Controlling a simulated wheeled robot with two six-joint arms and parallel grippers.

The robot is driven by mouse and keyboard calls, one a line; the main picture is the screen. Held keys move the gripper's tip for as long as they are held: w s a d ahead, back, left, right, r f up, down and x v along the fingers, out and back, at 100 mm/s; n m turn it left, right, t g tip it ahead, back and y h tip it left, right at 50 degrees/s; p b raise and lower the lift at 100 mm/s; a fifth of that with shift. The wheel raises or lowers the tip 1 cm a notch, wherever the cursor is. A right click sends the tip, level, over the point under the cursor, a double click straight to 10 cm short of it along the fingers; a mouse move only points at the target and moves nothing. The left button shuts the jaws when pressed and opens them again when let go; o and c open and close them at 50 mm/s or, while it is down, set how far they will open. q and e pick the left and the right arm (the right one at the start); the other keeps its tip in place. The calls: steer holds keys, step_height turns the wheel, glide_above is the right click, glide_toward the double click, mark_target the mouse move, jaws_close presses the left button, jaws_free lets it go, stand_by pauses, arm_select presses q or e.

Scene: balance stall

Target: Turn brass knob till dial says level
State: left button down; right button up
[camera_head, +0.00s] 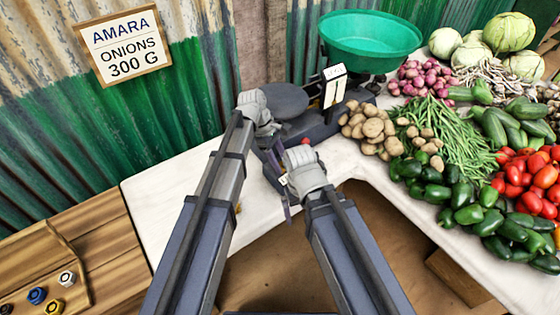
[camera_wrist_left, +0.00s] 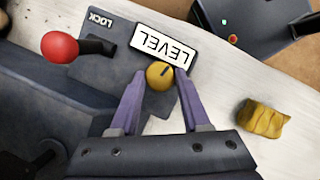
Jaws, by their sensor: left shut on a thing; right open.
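The brass knob (camera_wrist_left: 159,75) sits on the dark panel of the scale, with a dark mark across its face. My left gripper (camera_wrist_left: 158,80) has its two purple fingers on either side of it, shut on the knob. The white dial plate (camera_wrist_left: 164,52) beside the knob reads LEVEL. In the head view my left gripper (camera_head: 268,138) reaches the front of the dark scale (camera_head: 318,124), and the knob is hidden there. My right gripper (camera_head: 286,192) is open and appears empty, close to the scale's front edge.
A red-tipped lever (camera_wrist_left: 60,47) stands by the LOCK label (camera_wrist_left: 99,20). A yellow lump (camera_wrist_left: 264,118) lies on the white counter (camera_head: 180,190). A green bowl (camera_head: 370,38) tops the scale. Potatoes (camera_head: 372,128) and other vegetables crowd the right. A sign (camera_head: 122,45) says AMARA ONIONS 300 G.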

stand_by(0.3)
arm_select(q)
steer(key=shift+c, duration=1.9)
jaws_free()
steer(key=shift+r, duration=0.15)
steer(key=p+v, duration=0.7)
steer(key=shift+a+r, duration=0.15)
steer(key=shift+r, duration=0.1)
steer(key=shift+f, duration=0.1)
steer(key=b+x, duration=0.7)
steer(key=shift+f, duration=0.35)
